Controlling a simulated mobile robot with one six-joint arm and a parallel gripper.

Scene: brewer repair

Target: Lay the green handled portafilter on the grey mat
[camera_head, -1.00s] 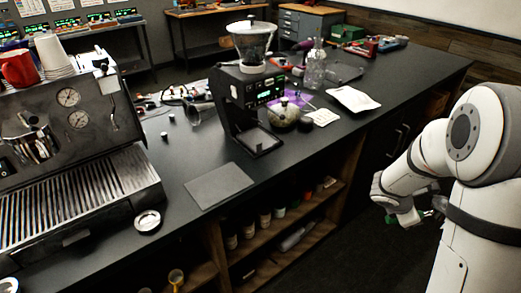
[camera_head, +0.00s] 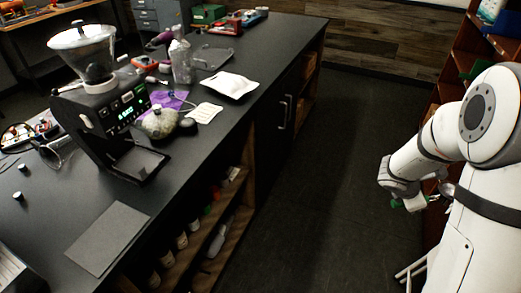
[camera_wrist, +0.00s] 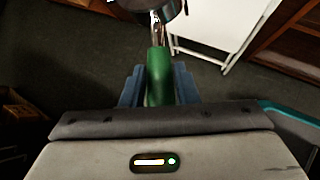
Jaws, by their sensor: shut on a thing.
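The portafilter's green handle (camera_wrist: 159,72) is between the blue fingers of my gripper (camera_wrist: 159,88), which is shut on it. Its dark head (camera_wrist: 170,7) points away from the gripper and is cut off by the top edge of the wrist view. In the head view my gripper (camera_head: 414,203) is at the right, over the floor and well away from the counter. Only bits of green and metal of the portafilter show there. The grey mat (camera_head: 107,238) lies flat and bare on the dark counter at the lower left.
A coffee grinder (camera_head: 108,115) stands on the counter (camera_head: 60,195) behind the mat. A shelf (camera_head: 447,75) is behind my arm. Dark floor (camera_head: 330,170) lies clear between counter and arm.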

